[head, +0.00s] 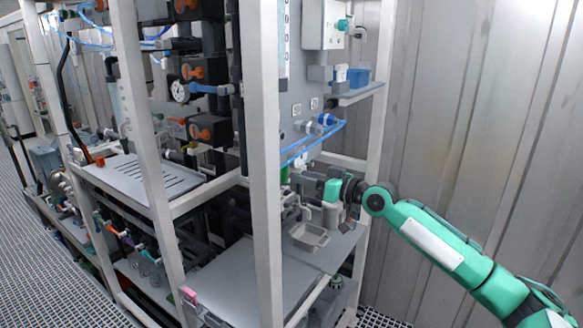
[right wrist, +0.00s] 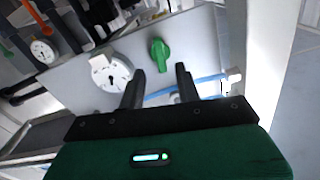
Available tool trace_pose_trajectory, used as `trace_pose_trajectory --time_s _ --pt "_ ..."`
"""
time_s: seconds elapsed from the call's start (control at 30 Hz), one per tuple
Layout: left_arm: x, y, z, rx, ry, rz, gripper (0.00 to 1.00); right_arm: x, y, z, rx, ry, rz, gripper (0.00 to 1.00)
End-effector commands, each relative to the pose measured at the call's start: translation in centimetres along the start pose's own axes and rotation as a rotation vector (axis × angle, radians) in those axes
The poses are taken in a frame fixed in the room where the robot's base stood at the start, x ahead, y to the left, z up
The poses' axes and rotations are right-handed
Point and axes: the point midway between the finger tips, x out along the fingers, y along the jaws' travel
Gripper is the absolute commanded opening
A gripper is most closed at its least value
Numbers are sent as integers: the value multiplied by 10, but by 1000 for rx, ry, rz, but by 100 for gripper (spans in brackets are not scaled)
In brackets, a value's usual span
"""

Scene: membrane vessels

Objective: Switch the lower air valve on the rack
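The rack (head: 262,120) has pale posts and a grey panel on its right side. A green valve handle (right wrist: 160,53) stands on that panel, just beyond my fingertips in the right wrist view. A bit of green, probably the same handle, shows beside the front post (head: 284,174) in the head view. My right gripper (right wrist: 161,72) is open and empty. Its two dark fingers point at the panel, with the handle ahead of the gap and apart from them. In the head view its fingers are hard to make out. My left gripper is not in view.
A round white dial (right wrist: 110,72) sits left of the handle. A blue tube (right wrist: 205,80) crosses behind the fingers to a white fitting (right wrist: 234,75). Blue fittings (head: 328,119) sit higher on the panel. A grey tray (head: 309,236) lies below my right gripper; a rack post stands close by.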

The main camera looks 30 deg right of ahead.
Motion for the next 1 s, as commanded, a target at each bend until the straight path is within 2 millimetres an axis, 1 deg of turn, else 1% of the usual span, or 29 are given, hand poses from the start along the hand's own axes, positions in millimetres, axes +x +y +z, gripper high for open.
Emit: trace_pose_trajectory --time_s 0.03,0.1,0.3,0.4,0.53,0.77,0.8,0.87,0.93,1.0 --pt "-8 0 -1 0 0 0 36 7 -1 -5 3 3 0 34" --pt "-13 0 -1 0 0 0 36 15 -1 -5 1 2 -1 34" --pt "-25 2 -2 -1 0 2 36 36 -1 -4 1 2 0 34" --pt "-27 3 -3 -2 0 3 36 42 -1 -2 1 0 0 34" --pt "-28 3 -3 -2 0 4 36 46 -1 -1 0 -1 -1 34" --pt "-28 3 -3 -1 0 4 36 46 -1 0 -1 -1 -1 34" --pt "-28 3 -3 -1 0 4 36 46 -1 0 -1 -1 -1 32" --pt "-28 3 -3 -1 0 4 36 46 -1 0 -1 -1 -1 20" --pt "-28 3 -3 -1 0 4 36 46 -1 0 -1 -1 -1 6" --pt "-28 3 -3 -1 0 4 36 46 0 0 -1 -1 0 6"
